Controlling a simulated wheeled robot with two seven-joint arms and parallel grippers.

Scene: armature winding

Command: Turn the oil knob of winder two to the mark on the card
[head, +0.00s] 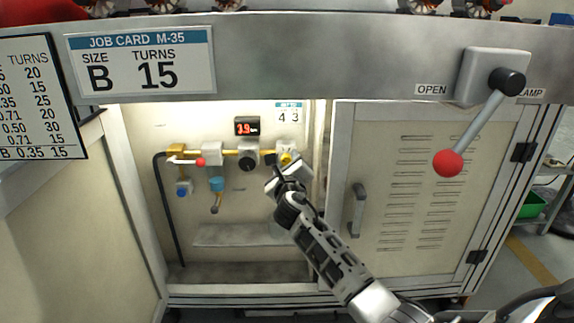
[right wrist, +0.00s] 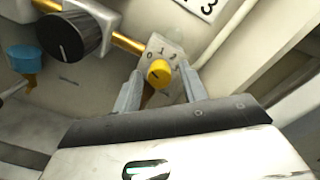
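The yellow oil knob (head: 287,158) sits on a pale block at the right end of a brass pipe inside the open cabinet. My right gripper (right wrist: 160,72) is open, one finger on each side of the knob with gaps showing. In the head view my right gripper (head: 284,172) partly covers the knob's block. The small card (head: 288,112) above reads 4 and 3; it is cut off in the wrist view (right wrist: 207,8). My left gripper is out of view.
A black knob (head: 248,158) and a red digital display (head: 247,126) are left of the yellow knob. A red-tipped lever (head: 188,161) is further left. The closed cabinet door (head: 390,190) is right of my arm. A large red-ball lever (head: 448,162) hangs at upper right.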

